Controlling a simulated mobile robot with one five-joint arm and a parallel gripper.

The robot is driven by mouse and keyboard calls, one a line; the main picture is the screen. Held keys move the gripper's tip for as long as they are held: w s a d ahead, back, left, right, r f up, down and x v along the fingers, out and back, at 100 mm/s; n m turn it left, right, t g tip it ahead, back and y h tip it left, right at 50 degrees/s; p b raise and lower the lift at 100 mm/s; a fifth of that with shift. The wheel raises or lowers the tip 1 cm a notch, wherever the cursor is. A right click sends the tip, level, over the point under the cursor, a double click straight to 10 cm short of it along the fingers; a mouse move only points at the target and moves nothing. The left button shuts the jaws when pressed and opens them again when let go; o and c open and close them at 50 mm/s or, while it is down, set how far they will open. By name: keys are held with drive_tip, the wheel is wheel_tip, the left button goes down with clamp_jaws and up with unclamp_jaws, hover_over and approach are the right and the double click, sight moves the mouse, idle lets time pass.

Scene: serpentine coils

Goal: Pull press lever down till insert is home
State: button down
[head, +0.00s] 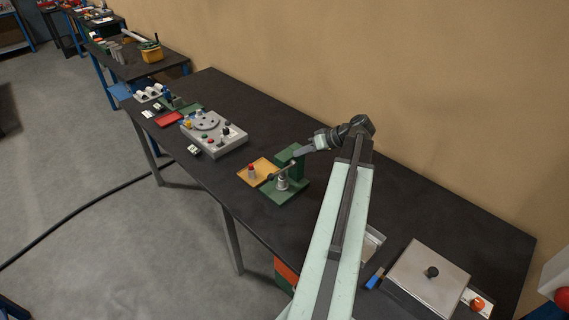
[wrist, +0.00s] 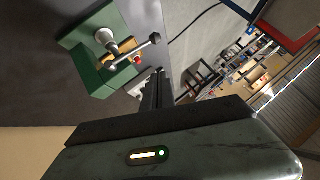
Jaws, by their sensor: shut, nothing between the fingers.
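The small green press (head: 290,158) stands on the dark bench, with its upright block at the back of a green base. Its lever (head: 280,171) is a thin metal rod with a dark knob, sticking out beside the upright. In the wrist view the lever (wrist: 134,51) crosses the press at a slant. A silver cylindrical part (head: 282,184) sits on the press base; I cannot tell how deep the insert sits. My gripper (head: 298,153) is shut and empty near the top of the press. In the wrist view my fingers (wrist: 158,88) point past the press, apart from the lever.
A yellow tray (head: 262,166) with a red-topped post (head: 251,170) lies left of the press. A grey control box (head: 220,140) stands farther left. A lidded metal box (head: 428,272) is at the front right. The tan wall runs behind the bench.

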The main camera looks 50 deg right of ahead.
drive_tip(key=b, duration=0.7)
hover_over(273, 176)
drive_tip(key=s+d, duration=0.1)
drive_tip(key=d, duration=0.2)
wheel_tip(273, 176, down, 7)
drive_tip(key=f+b, duration=0.1)
drive_tip(key=a+f, duration=0.1)
drive_tip(key=f+b, duration=0.1)
drive_tip(key=shift+a+b, duration=0.25)
drive_tip(key=shift+b, duration=0.05)
drive_tip(key=shift+s+a+f+b, duration=0.1)
drive_tip(key=shift+a+f+b, duration=0.15)
drive_tip(key=shift+f+b, duration=0.5)
drive_tip(key=shift+s+a+f, duration=0.1)
drive_tip(key=shift+a, duration=0.05)
